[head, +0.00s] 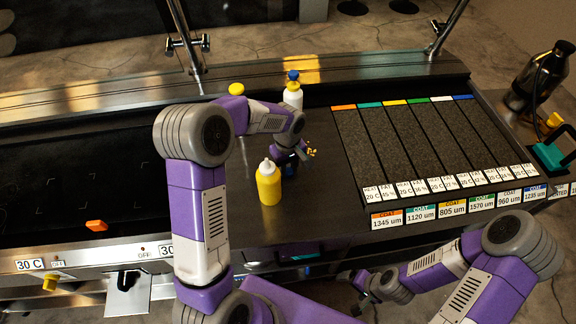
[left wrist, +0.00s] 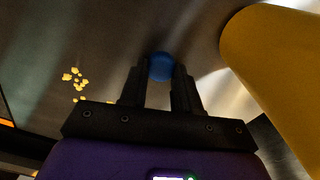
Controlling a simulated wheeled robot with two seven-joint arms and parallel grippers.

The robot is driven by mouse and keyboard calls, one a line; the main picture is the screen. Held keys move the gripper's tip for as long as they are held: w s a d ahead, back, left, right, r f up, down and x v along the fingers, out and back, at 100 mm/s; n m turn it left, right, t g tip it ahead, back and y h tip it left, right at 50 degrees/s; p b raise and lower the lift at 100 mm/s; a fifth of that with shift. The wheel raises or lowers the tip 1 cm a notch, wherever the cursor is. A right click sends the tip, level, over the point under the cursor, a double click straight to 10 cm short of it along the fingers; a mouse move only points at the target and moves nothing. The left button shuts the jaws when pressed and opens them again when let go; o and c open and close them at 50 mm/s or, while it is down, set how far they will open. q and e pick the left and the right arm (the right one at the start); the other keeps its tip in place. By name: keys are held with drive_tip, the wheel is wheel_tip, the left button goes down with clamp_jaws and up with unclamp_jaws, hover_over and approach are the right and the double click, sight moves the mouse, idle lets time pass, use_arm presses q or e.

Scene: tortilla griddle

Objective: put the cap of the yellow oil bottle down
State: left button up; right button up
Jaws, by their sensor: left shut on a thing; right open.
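The yellow oil bottle (head: 268,188) stands upright on the metal counter with its pale nozzle bare. Its yellow side also fills the right of the left wrist view (left wrist: 280,75). My left gripper (head: 287,164) is low over the counter, just right of and behind the bottle. In the left wrist view, its dark fingers (left wrist: 161,82) are shut on a small blue cap (left wrist: 161,66), partly hidden by the fingers. Whether the cap touches the counter I cannot tell. My right gripper (head: 354,290) is open, in front of the counter's front edge.
Yellow crumbs (left wrist: 76,79) lie near the left gripper. An orange block (head: 97,225) lies on the dark griddle. Dark strips (head: 400,140) with labels fill the right side.

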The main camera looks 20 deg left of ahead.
sight(288, 170)
use_arm(q)
drive_tip(key=o, duration=1)
drive_tip(key=shift+r+p, duration=0.25)
drive_tip(key=shift+p, duration=0.05)
wheel_tip(288, 170, up, 12)
drive_tip(key=p, duration=0.2)
drive_tip(key=shift+r, duration=0.15)
drive_tip(key=shift+p, duration=0.3)
